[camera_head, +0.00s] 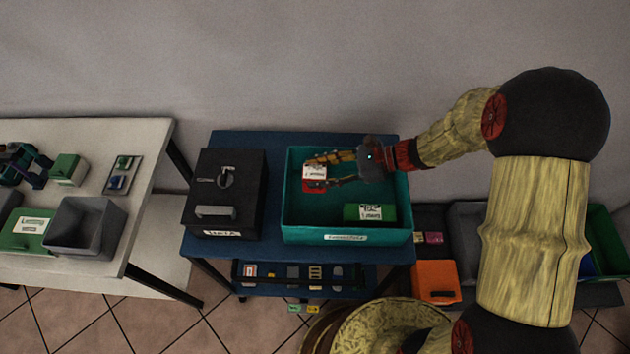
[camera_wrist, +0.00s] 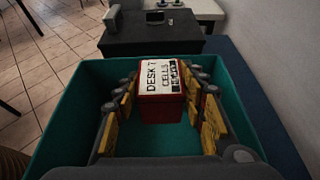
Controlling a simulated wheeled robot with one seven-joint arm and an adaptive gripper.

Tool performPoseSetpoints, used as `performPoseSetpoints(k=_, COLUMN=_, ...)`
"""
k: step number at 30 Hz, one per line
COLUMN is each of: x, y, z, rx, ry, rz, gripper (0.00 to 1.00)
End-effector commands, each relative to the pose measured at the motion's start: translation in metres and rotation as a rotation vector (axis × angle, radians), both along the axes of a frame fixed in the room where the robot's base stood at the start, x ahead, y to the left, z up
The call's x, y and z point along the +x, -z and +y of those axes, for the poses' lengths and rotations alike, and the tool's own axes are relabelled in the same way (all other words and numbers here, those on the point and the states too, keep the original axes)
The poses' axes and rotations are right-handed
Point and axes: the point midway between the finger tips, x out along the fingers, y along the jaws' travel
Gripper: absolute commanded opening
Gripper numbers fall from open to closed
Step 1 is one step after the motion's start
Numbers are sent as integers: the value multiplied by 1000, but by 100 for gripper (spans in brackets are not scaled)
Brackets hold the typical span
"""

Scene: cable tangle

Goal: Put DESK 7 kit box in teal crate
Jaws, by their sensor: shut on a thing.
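The DESK 7 kit box (camera_head: 314,185) is red with a white label; in the wrist view (camera_wrist: 161,85) the label reads "DESK 7 CELLS". My gripper (camera_head: 324,172) is shut on it, with a yellow-padded finger on each side in the wrist view (camera_wrist: 160,98). The teal crate (camera_head: 395,237) stands at the right of the blue table. The box and my fingers are within the crate's outline, toward its back left. I cannot tell whether the box touches the crate floor. The crate's walls surround the box in the wrist view (camera_wrist: 72,98).
A green box (camera_head: 357,213) with a white label lies at the crate's front right. A black lidded box (camera_head: 240,165) stands left of the crate. A white table (camera_head: 150,140) at left holds grey bins and a green box. An orange bin (camera_head: 434,281) stands lower right.

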Motion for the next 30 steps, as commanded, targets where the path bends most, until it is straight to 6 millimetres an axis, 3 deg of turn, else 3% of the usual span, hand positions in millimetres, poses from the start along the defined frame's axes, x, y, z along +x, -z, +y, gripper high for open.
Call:
performPoseSetpoints(k=1, x=5, y=15, z=4, rx=1, ry=-2, rz=6, gripper=7)
performPoseSetpoints(k=3, x=14, y=25, z=7, rx=1, ry=0, rz=5, gripper=7)
performPoseSetpoints(k=14, x=33, y=47, z=16, rx=0, ry=-1, rz=4, gripper=7)
performPoseSetpoints(k=21, x=36, y=81, z=17, rx=0, ry=2, rz=4, gripper=7)
performPoseSetpoints(k=30, x=36, y=80, z=17, rx=1, ry=1, rz=3, gripper=7)
